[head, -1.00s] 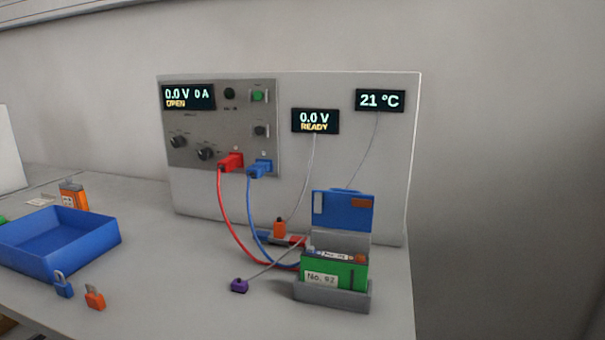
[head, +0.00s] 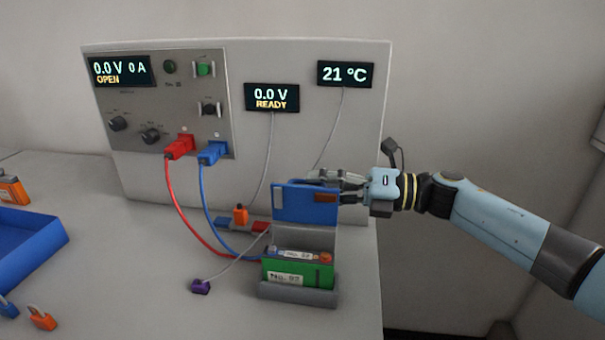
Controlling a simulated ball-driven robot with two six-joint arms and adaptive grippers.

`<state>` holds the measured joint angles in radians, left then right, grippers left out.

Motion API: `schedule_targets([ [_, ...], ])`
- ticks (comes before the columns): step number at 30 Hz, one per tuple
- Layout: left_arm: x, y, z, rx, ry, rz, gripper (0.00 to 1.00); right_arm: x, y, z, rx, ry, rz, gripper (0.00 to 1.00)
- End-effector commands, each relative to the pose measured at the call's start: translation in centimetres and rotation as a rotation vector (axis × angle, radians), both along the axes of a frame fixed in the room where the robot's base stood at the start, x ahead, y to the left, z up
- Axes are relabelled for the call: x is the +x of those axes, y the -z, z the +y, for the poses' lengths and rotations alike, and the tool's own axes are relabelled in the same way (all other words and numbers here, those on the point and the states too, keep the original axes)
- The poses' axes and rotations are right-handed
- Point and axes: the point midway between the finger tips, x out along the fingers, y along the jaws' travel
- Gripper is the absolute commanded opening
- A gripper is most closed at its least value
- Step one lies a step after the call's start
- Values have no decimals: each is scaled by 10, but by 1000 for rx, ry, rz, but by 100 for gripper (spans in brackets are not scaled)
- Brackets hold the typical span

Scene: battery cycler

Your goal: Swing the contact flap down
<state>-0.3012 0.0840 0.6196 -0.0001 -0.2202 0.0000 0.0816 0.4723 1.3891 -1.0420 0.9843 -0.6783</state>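The blue contact flap (head: 295,204) stands upright behind the green battery No. 92 (head: 290,271), with a silver pad and a brown pad on its face. The battery sits in a grey cradle (head: 297,294). My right gripper (head: 325,184) reaches in from the right at the flap's top right edge. Its fingers overlap the flap's upper edge, so I cannot tell whether they touch or close on it. My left gripper is not in view.
Red (head: 178,207) and blue (head: 208,215) cables run from the cycler panel (head: 160,95) down to the cradle. A purple plug (head: 201,286) lies on the table to the left.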

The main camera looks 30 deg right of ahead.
Motion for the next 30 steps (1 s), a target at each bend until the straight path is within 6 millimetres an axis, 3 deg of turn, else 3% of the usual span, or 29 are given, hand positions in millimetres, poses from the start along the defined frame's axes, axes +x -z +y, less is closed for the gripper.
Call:
schedule_targets([
  [6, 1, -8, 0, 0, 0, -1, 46, 17, -1, 21, 2, 1, 0, 32],
  [16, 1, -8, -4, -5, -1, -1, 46, 20, 1, 25, 1, 1, 2, 32],
  [24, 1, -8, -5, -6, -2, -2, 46, 19, 1, 24, 1, 1, 3, 0],
  [30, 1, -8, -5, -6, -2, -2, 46, 19, 3, 24, -1, 2, 6, 0],
])
